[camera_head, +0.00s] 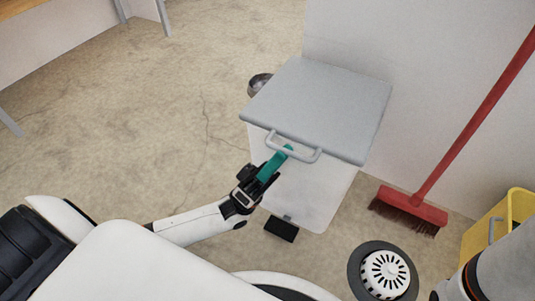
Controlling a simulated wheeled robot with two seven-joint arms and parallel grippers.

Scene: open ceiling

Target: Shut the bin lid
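The bin (310,195) stands by the wall, with a white front and a black pedal (282,229) at its foot. Its flat grey lid (320,105) lies over the top. I cannot tell whether a small gap is left under it. A grey loop handle (307,157) sticks out from the lid's front edge. My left gripper (266,177) is just in front of the handle. My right gripper is out of view.
A red broom (412,205) leans at the right of the bin. A yellow container (496,225) stands at the right edge. A round metal object (258,84) shows behind the bin's left side. The floor (180,110) to the left is clear.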

